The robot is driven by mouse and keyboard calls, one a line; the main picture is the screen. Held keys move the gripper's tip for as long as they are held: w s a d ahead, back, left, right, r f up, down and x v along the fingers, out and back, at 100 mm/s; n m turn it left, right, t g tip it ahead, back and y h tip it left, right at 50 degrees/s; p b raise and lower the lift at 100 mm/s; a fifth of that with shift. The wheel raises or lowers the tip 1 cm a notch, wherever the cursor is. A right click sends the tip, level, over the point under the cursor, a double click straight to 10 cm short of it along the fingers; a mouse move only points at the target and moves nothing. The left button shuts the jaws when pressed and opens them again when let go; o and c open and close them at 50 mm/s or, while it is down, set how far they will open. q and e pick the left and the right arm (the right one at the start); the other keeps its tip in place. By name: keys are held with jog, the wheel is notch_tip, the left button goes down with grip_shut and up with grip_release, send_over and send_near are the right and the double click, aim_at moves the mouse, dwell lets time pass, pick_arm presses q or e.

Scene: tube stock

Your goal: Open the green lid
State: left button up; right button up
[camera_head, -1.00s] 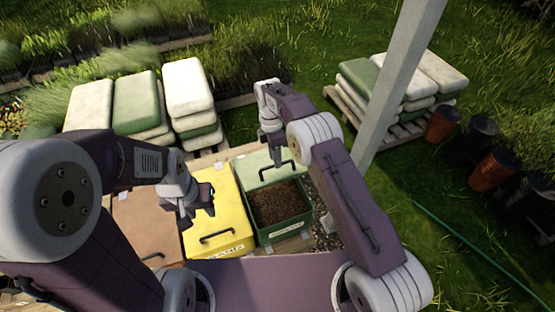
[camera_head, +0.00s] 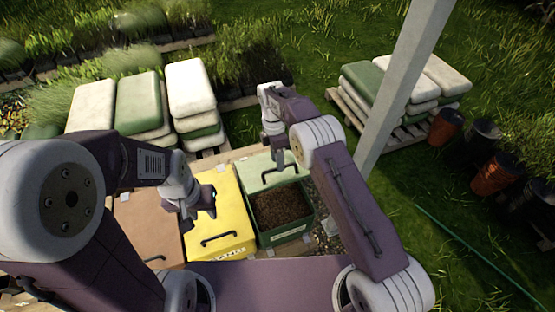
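The green bin (camera_head: 290,232) stands at the right end of the bin row, with dark brown soil (camera_head: 280,206) showing in its opening. Its pale green lid (camera_head: 258,169) with a black handle (camera_head: 279,178) is at the far side of the opening, leaving the soil uncovered. My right gripper (camera_head: 279,157) is above the lid, just behind the handle; its fingers are small and dark, and I cannot tell how far apart they are. My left gripper (camera_head: 199,215) is over the yellow bin's lid (camera_head: 230,215), fingers apart and nothing between them.
A brown lid (camera_head: 150,225) lies left of the yellow one. Stacks of white and green sacks (camera_head: 137,103) stand behind the bins, with more on a pallet (camera_head: 400,133) at the right. A grey post (camera_head: 395,85) rises right of my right arm. Dark and reddish pots (camera_head: 492,172) stand far right.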

jog(key=shift+w, duration=0.1)
dwell(0.5)
jog(key=shift+w+r, duration=0.1)
jog(key=shift+r, duration=0.1)
notch_tip(320, 180, up, 8)
jog(key=w+p, duration=0.1)
jog(key=p, duration=0.2)
jog(key=shift+a+r, duration=0.25)
jog(key=shift+w, duration=0.15)
